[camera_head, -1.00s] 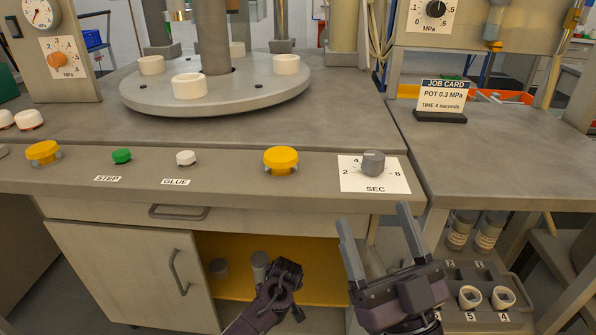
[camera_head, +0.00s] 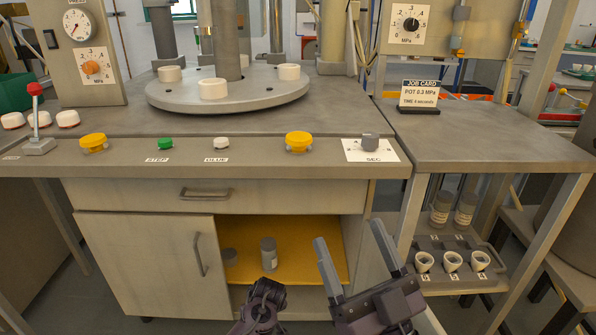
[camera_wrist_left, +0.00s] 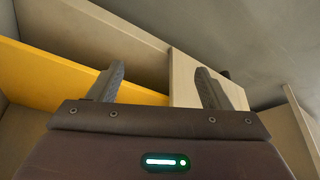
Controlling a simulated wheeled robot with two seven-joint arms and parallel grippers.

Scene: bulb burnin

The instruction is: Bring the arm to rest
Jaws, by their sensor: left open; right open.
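My right gripper (camera_head: 348,232) is open and empty at the lower right of the head view. Its two grey fingers point up and away, in front of the bench, apart from everything around them. My left gripper (camera_wrist_left: 158,82) is open in the left wrist view, with nothing between its fingers. Beyond them show a pale panel and a yellow surface. A dark part of my other arm shows at the bottom middle of the head view; its fingers cannot be made out there.
The bench bears a round plate (camera_head: 240,98), yellow buttons (camera_head: 299,141), a timer knob (camera_head: 370,141) and a red-topped lever (camera_head: 37,112). Below is an open cabinet with a yellow shelf (camera_head: 312,255). A cup rack (camera_head: 437,278) stands at right. A job card (camera_head: 419,93) stands on the side table.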

